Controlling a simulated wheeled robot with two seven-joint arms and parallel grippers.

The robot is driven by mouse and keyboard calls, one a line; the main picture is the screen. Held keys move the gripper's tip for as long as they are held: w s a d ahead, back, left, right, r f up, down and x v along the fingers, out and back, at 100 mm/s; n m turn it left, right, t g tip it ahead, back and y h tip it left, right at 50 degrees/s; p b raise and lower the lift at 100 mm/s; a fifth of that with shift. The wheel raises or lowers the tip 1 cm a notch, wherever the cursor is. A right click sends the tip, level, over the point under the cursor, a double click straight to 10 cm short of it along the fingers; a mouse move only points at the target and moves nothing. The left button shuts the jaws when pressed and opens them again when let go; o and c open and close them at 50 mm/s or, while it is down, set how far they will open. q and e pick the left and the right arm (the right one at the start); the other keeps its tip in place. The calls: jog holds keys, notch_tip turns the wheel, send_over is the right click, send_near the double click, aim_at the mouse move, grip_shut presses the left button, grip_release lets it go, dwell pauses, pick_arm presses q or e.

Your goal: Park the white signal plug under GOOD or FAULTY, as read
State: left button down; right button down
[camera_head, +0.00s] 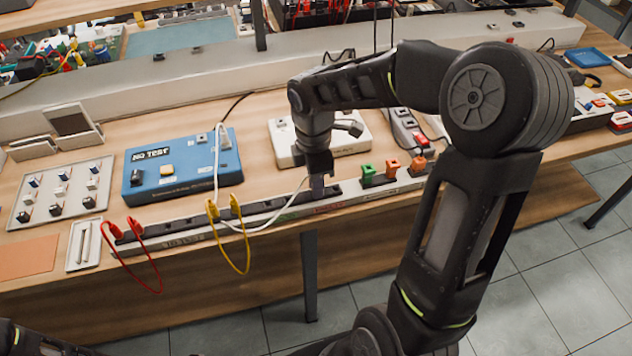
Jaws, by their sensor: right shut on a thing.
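My right gripper (318,190) points down at the long rail (385,191) along the table's front edge. It is shut on the white signal plug, which is mostly hidden between the fingers. A white cable (270,221) runs from there to the blue tester box (196,178). The box has a dark display (151,154) that seems to read NO TEST. The rail carries a grey label (182,240) and, below the gripper, a reddish label (328,208); their lettering is too small to read surely. I cannot tell whether the plug touches the rail. My left gripper is out of view.
Red clips (124,230) and yellow clips (224,207) with hanging leads sit on the rail to the left. Green and orange blocks (380,171) stand on it to the right. A white box (350,139) lies behind the gripper. A tray of switches (43,213) lies at far left.

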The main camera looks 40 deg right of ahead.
jog(key=c, duration=1.3)
grip_release()
notch_tip(320, 180, up, 8)
jog(key=shift+a+f, duration=0.1)
jog(key=shift+r+p, duration=2.05)
jog(key=shift+r, duration=0.45)
